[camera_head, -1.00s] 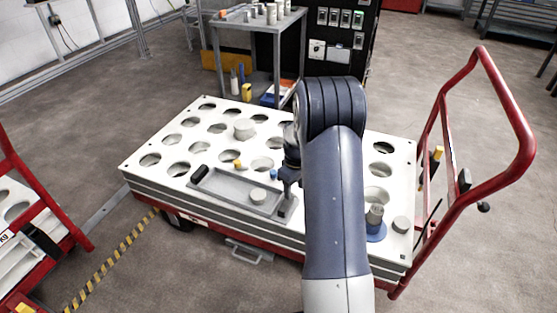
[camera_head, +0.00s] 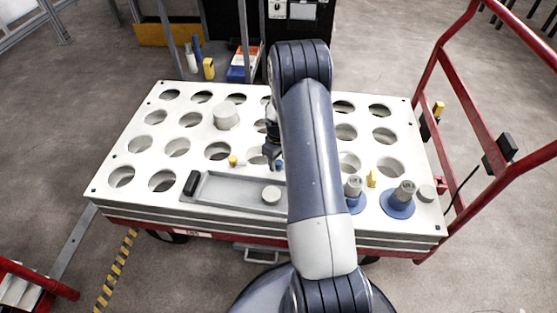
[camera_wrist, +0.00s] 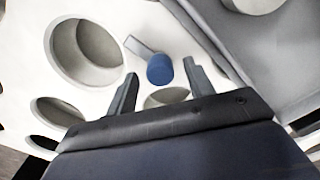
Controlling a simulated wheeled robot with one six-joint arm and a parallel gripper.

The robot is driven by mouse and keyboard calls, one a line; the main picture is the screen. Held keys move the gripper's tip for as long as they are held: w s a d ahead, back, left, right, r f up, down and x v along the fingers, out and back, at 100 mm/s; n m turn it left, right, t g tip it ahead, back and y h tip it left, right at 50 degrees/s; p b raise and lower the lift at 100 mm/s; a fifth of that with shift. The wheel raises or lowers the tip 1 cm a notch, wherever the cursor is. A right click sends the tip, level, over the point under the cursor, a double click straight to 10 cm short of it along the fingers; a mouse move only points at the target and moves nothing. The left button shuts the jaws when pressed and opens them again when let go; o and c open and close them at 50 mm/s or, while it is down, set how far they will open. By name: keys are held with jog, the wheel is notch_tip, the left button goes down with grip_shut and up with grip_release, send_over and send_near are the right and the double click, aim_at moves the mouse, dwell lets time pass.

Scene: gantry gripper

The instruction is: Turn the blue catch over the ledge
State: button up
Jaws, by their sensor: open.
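The blue catch (camera_wrist: 160,68) has a round blue knob and a short grey arm (camera_wrist: 140,46). In the wrist view the arm points up and left over the white top, away from the grey tray (camera_wrist: 215,45). The tray's raised near edge runs to the right of the knob. My gripper (camera_wrist: 160,76) is open, one finger on each side of the knob in the picture; I cannot tell if they touch it. In the head view my gripper (camera_head: 271,162) is at the tray's back edge, and a bit of blue shows beside it. My arm hides the tray's right end.
The white cart top (camera_head: 150,185) has many round holes. A yellow knob (camera_head: 233,161) stands behind the tray (camera_head: 225,192), which holds a white disc (camera_head: 271,195). Blue-based posts (camera_head: 398,199) stand at the right. A red handle frame (camera_head: 450,120) rises beyond.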

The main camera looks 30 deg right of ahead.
jog(key=shift+c, duration=0.3)
jog(key=c, duration=0.9)
jog(key=shift+m, duration=0.3)
jog(key=m, duration=0.3)
jog(key=shift+m, duration=0.3)
jog(key=m, duration=0.4)
jog(key=shift+m, duration=0.3)
jog(key=m, duration=0.4)
jog(key=shift+m, duration=2.5)
